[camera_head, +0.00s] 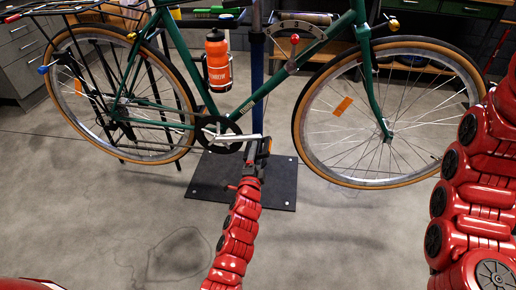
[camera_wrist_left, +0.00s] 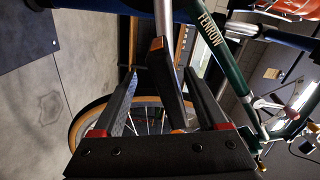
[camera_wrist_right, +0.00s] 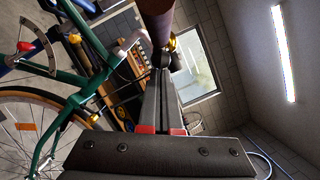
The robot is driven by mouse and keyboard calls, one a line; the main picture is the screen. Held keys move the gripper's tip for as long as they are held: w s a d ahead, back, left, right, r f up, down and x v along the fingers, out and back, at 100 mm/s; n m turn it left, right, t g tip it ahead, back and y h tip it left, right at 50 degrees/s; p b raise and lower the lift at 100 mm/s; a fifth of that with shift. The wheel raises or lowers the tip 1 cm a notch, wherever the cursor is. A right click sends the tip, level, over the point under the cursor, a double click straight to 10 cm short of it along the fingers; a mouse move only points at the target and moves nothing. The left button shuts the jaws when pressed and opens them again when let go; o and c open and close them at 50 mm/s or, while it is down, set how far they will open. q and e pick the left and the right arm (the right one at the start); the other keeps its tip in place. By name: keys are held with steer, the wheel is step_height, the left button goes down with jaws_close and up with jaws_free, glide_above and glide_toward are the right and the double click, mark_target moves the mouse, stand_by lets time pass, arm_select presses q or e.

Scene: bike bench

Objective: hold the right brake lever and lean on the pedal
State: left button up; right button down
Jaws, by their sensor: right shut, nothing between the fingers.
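The black pedal (camera_wrist_left: 159,62) with orange reflectors hangs on its silver crank in the left wrist view. My left gripper (camera_head: 250,165) is at the pedal, low in front of the bike. Its fingers are spread, one on each side of the pedal; whether they touch it cannot be told. My right gripper (camera_wrist_right: 162,85) is shut and empty, just below the brown handlebar grip (camera_wrist_right: 157,18) in the right wrist view. The right brake lever cannot be made out clearly there. My right gripper and the handlebar are outside the head view.
The green bike (camera_head: 180,65) stands on a blue post with a dark base plate (camera_head: 275,185). An orange bottle (camera_head: 217,62) sits on its frame. A grey cabinet (camera_head: 20,50) and a bench with drawers stand behind. The concrete floor in front is clear.

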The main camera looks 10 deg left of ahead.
arm_select(q)
steer(key=shift+r, duration=0.2)
arm_select(e)
steer(key=shift+a, duration=0.15)
steer(key=d+f, duration=0.3)
steer(key=d, duration=0.3)
steer(key=shift+f, duration=0.25)
steer(key=s, duration=1)
